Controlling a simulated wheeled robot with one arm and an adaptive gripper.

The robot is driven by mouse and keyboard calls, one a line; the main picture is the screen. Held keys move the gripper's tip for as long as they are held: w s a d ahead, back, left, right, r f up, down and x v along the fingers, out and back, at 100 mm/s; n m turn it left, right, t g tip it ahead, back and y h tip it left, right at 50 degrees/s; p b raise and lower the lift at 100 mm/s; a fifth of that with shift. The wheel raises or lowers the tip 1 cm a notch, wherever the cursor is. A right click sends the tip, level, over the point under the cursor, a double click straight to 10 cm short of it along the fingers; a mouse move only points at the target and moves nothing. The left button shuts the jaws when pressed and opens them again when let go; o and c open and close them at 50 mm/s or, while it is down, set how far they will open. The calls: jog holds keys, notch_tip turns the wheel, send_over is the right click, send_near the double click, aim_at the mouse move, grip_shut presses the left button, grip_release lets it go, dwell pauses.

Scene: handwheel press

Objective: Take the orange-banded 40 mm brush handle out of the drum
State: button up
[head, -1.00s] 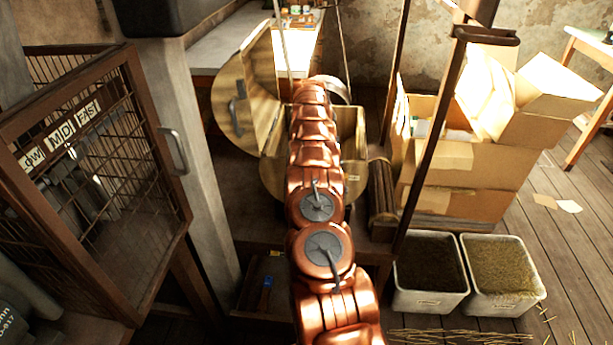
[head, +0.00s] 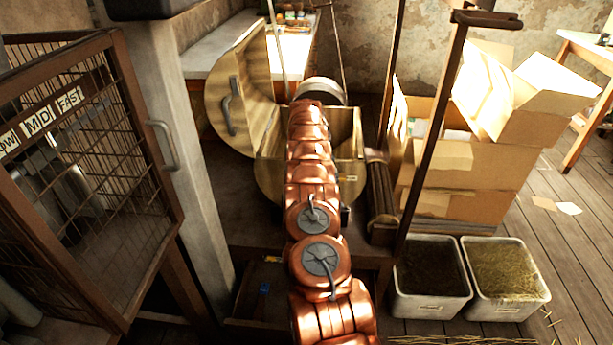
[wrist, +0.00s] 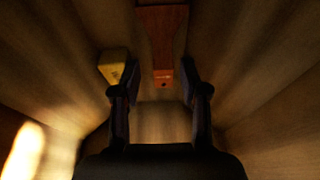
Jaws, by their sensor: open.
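The wooden drum (head: 268,178) stands in the middle of the head view with its hinged lid (head: 238,88) swung open to the left. My arm reaches into it, and hides part of the opening and my gripper there. In the wrist view my gripper (wrist: 160,92) is open inside the drum, among its plank walls. A reddish-brown wooden piece (wrist: 162,45) with a small hole near its end lies ahead, its near end in line with the gap between the fingers. A yellow block-like end (wrist: 114,67) with a dark mark sits by the left finger. I see no clear orange band.
A wire cage door (head: 80,170) stands at the left beside a post. A slanted post (head: 430,140) rises right of the drum. Cardboard boxes (head: 465,170) and two bins (head: 430,278) stand further right. Drum walls lie close around my gripper.

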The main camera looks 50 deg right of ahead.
jog(key=shift+x, duration=2.55)
jog(key=shift+w, duration=0.15)
jog(key=shift+c, duration=0.2)
grip_shut()
